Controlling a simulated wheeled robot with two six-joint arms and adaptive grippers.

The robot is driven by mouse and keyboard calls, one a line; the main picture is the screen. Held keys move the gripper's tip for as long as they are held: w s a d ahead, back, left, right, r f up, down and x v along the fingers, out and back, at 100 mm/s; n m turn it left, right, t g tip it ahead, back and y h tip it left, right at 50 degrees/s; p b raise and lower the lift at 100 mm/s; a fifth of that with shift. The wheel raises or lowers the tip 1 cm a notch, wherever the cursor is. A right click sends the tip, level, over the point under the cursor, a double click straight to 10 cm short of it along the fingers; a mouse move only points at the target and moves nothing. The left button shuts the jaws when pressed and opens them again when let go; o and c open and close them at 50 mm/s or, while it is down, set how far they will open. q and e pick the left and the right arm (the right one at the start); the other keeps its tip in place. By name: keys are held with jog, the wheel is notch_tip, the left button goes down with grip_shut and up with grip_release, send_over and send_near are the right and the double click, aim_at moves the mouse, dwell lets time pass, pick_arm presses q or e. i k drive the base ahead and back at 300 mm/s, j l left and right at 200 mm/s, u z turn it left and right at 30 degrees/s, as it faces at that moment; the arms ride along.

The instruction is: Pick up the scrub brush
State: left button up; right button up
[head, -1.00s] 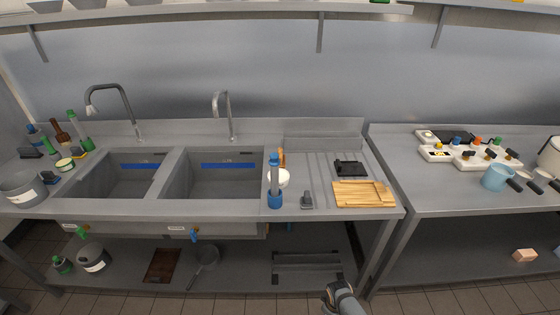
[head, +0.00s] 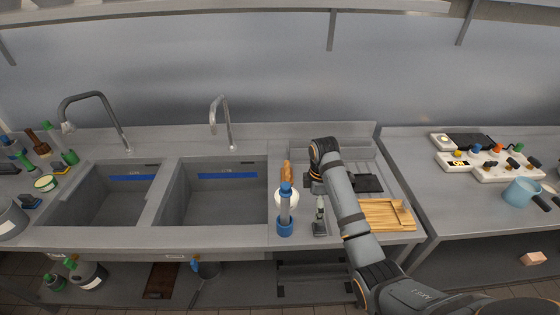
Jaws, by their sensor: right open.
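A small grey item with a dark flat base (head: 320,229), which looks like the scrub brush, sits on the drainboard right of the sinks. My right gripper (head: 318,196) is open and points down just behind and above it; whether they touch is hard to tell. My forearm hides part of the drainboard. A blue upright bottle-like item (head: 285,226) stands just left of it, in front of a white round thing (head: 280,198) and a brown wooden piece (head: 287,170). My left gripper is not in view.
A wooden board (head: 385,213) and a black item (head: 369,183) lie right of my arm. Two sinks (head: 215,237) with taps are to the left. A shelf runs overhead.

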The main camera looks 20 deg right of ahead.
aim_at(286, 173)
jog(key=i, duration=0.85)
